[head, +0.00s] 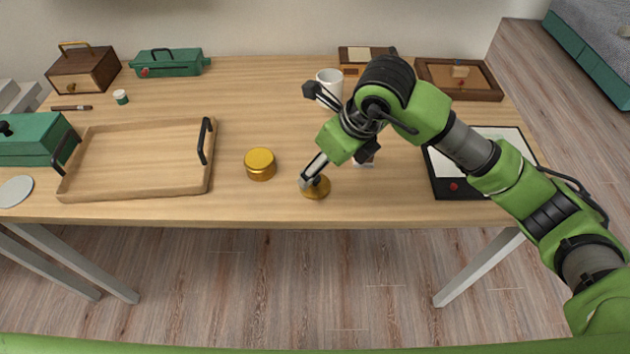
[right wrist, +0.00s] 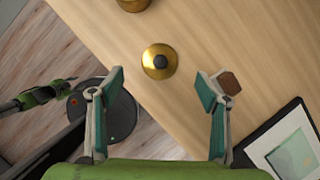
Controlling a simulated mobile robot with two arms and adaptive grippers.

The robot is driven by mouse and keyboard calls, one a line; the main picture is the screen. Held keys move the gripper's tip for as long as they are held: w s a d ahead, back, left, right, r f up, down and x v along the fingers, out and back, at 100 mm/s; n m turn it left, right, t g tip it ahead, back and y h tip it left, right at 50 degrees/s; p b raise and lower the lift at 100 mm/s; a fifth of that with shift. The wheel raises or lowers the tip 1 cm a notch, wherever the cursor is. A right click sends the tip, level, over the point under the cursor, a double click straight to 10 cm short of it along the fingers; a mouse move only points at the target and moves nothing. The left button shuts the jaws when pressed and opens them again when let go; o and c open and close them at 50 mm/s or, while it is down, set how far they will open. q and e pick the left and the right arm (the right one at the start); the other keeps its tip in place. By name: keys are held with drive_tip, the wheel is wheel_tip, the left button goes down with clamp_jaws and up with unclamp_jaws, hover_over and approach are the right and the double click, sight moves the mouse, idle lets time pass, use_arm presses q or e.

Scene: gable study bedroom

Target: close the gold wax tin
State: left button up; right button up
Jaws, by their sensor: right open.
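The gold wax tin (head: 260,163) is a short gold cylinder on the desk, right of the wooden tray. A round gold lid (head: 314,187) with a dark knob lies flat beside it, near the front edge. The lid also shows in the right wrist view (right wrist: 159,61), with part of the tin (right wrist: 132,4) at the top. My right gripper (head: 313,137) is above the desk over the lid area, open and empty. In the right wrist view its fingers (right wrist: 160,82) are spread wide, with the lid just ahead between them. My left gripper is out of view.
The wooden tray (head: 140,192) with dark handles stands to the left. A white mug (head: 330,84) stands behind my right gripper. A framed picture (head: 460,187) lies at the right. A small brown object (right wrist: 230,83) sits close to one finger. Bare desk surrounds the tin.

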sight(315, 182)
drive_tip(key=shift+x, duration=1.25)
drive_tip(key=p+x, duration=0.2)
drive_tip(key=x, duration=0.2)
drive_tip(key=shift+w+f, duration=0.1)
drive_tip(key=shift+f, duration=0.15)
drive_tip(key=shift+w+a+f, duration=0.1)
drive_tip(key=shift+a+f, duration=0.05)
drive_tip(key=shift+f, duration=0.15)
drive_tip(key=shift+c, duration=0.3)
drive_tip(key=c, duration=0.9)
